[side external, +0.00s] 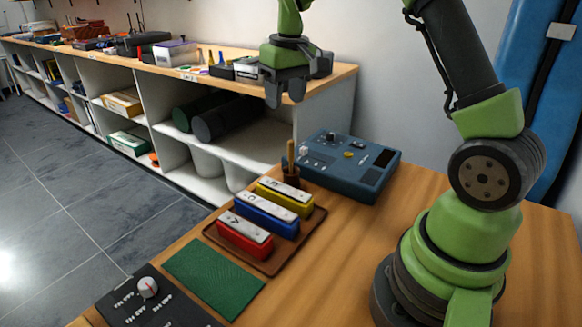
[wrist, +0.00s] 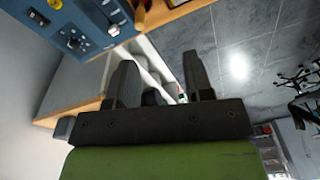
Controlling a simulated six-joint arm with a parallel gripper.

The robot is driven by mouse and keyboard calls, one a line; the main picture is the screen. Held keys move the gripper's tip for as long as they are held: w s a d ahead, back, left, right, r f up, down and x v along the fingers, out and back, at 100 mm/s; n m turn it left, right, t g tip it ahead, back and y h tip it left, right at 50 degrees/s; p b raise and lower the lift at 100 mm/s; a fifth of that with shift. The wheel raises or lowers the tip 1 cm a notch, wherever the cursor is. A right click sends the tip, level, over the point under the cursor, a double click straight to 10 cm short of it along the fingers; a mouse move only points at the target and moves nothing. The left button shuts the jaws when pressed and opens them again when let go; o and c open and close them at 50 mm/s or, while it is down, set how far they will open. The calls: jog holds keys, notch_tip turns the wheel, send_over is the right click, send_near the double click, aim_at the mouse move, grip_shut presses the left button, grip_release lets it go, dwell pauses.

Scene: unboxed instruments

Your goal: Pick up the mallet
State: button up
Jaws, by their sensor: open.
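A thin wooden stick, apparently the mallet's handle (side external: 290,154), stands upright in a small brown cup (side external: 291,176) behind the chime bars in the side view. The mallet's head cannot be made out. In the wrist view a brown piece, probably the cup (wrist: 140,14), shows at the top edge beside the blue box. My gripper (side external: 285,98) is open and empty, pointing down, well above the cup and apart from it. Its two dark fingers also show spread in the wrist view (wrist: 158,62).
A blue control box (side external: 348,165) stands right of the cup. Red, blue and yellow chime bars sit on a brown tray (side external: 263,268). A green mat (side external: 213,277) and a black panel (side external: 150,300) lie in front. Cluttered shelving (side external: 345,95) stands behind. The table's right middle is clear.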

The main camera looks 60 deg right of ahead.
jog(key=g, duration=0.1)
send_over(291, 162)
jog(key=f, duration=0.5)
jog(key=shift+w+d+f, duration=0.15)
jog(key=shift+w+d, duration=0.1)
jog(key=shift+w, duration=0.15)
notch_tip(291, 162, down, 4)
jog(key=shift+f, duration=0.2)
notch_tip(291, 162, down, 6)
jog(key=shift+s+d+r, duration=0.1)
jog(key=shift+s+r, duration=0.05)
jog(key=shift+c, duration=0.2)
grip_shut()
